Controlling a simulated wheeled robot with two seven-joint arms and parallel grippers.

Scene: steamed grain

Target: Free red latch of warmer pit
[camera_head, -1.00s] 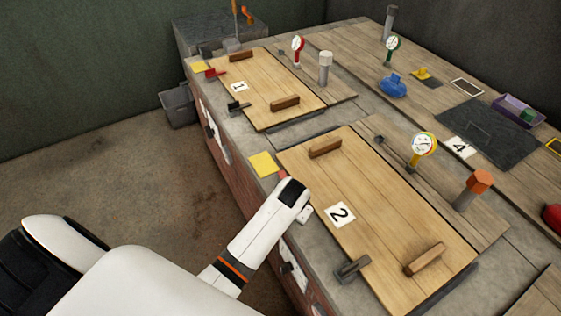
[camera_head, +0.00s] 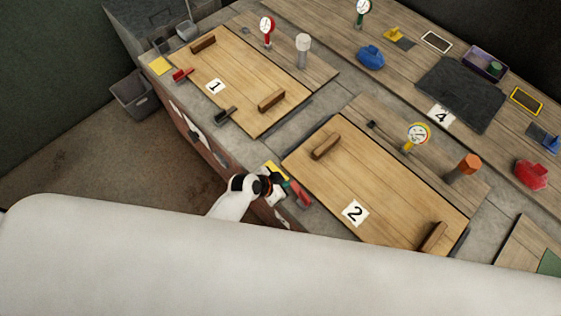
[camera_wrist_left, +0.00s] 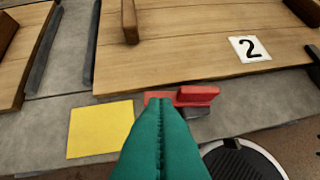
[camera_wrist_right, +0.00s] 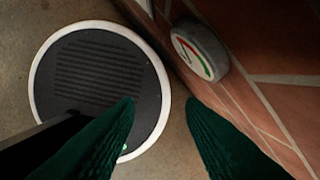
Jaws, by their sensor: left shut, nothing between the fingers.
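Wooden lid 2 (camera_head: 330,185) lies flat on the counter, with a red latch (camera_head: 300,193) at its front left corner. In the left wrist view the red latch (camera_wrist_left: 197,95) shows at the lid edge, partly behind my fingertips. My left gripper (camera_head: 284,180) is shut and empty, its green fingertips (camera_wrist_left: 158,102) at or very near the latch's left end; I cannot tell whether they touch. Wooden lid 1 (camera_head: 240,80) has its own red latch (camera_head: 182,75) and a dark latch (camera_head: 226,115). My right gripper (camera_wrist_right: 160,102) is open and empty, low beside the brick front.
A yellow patch (camera_wrist_left: 100,129) lies left of my left fingertips. Lid 2 has wooden handles (camera_head: 326,146). A yellow gauge (camera_head: 417,136) and an orange-topped post (camera_head: 464,168) stand behind it. A round dial (camera_wrist_right: 199,50) is close to my right gripper. My white arm covers the lower picture.

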